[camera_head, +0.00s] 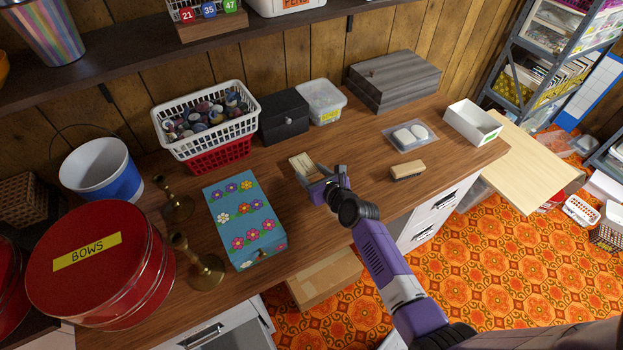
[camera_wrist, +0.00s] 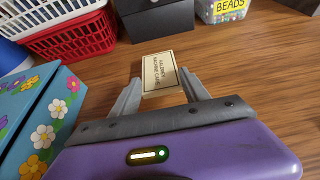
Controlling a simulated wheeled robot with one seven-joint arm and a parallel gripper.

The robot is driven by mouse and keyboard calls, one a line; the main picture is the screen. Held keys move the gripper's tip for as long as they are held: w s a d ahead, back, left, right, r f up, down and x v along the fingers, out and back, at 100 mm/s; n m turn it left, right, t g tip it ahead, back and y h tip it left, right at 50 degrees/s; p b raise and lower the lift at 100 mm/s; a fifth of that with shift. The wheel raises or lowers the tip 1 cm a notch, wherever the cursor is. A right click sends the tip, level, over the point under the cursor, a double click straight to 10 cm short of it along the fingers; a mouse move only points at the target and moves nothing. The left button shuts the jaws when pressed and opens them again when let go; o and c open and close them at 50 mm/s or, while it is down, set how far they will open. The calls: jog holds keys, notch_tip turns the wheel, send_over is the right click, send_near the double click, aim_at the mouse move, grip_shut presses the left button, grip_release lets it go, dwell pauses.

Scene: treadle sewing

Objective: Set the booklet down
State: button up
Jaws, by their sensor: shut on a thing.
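The booklet (camera_head: 302,164) is small and cream with a dark border and printed text. It is at the middle of the wooden table (camera_head: 340,153), in front of the black box. In the wrist view the booklet (camera_wrist: 160,72) shows cover up between the tips of my gripper (camera_wrist: 159,84), its text turned sideways. My gripper (camera_head: 317,177) is shut on its near end and hides part of it in the head view. The booklet looks roughly flat, low over or on the tabletop; I cannot tell whether it touches.
A flowered blue box (camera_head: 243,222) stands left of my gripper. Behind are stacked baskets (camera_head: 206,118), a black box (camera_head: 284,117) and a clear beads tub (camera_head: 321,101). A wooden brush (camera_head: 407,170) and a dish with white discs (camera_head: 410,136) lie to the right. Bare wood surrounds the booklet.

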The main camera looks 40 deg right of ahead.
jog(key=shift+f, duration=0.55)
jog(key=shift+f, duration=0.2)
jog(key=o, duration=1.3)
jog(key=shift+o, duration=0.2)
jog(key=shift+r, duration=0.1)
